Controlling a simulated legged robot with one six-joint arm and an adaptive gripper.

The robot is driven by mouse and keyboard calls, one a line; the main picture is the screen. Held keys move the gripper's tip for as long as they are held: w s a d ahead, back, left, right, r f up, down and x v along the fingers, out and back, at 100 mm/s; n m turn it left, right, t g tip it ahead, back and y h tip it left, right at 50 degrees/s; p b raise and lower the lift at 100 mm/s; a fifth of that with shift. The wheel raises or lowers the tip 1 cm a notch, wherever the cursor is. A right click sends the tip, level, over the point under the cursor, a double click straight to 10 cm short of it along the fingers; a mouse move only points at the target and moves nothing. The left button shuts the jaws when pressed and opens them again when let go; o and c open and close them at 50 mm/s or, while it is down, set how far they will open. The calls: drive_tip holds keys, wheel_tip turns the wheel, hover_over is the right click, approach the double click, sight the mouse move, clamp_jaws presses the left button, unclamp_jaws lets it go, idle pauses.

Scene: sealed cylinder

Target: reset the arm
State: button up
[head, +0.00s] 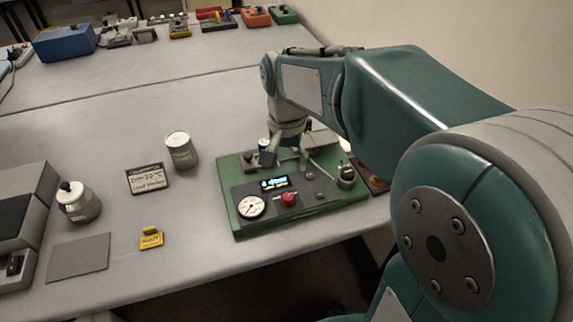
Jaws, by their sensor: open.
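My arm reaches in from the right in the head view and bends down at its wrist. My gripper (284,158) is open and hangs over the back part of a green instrument panel (245,229). The panel carries a round white gauge (251,207), a small lit display (274,183), a red button (288,199) and a metal fitting (346,176) at its right. The gripper's fingers are small and partly merge with the fittings behind the display, so I cannot tell whether they touch anything. A grey cylinder (181,151) stands upright to the left of the panel.
A blue box (64,43) and several devices line the far edge. The middle of the table is clear.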

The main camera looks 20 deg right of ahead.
idle(0.3)
drive_tip(key=s+r+n+t, duration=0.3)
drive_tip(key=s+n+t, duration=0.2)
drive_tip(key=s, duration=0.9)
drive_tip(key=shift+s+n+t, duration=0.15)
drive_tip(key=shift+n+t, duration=0.15)
drive_tip(key=shift+n, duration=0.7)
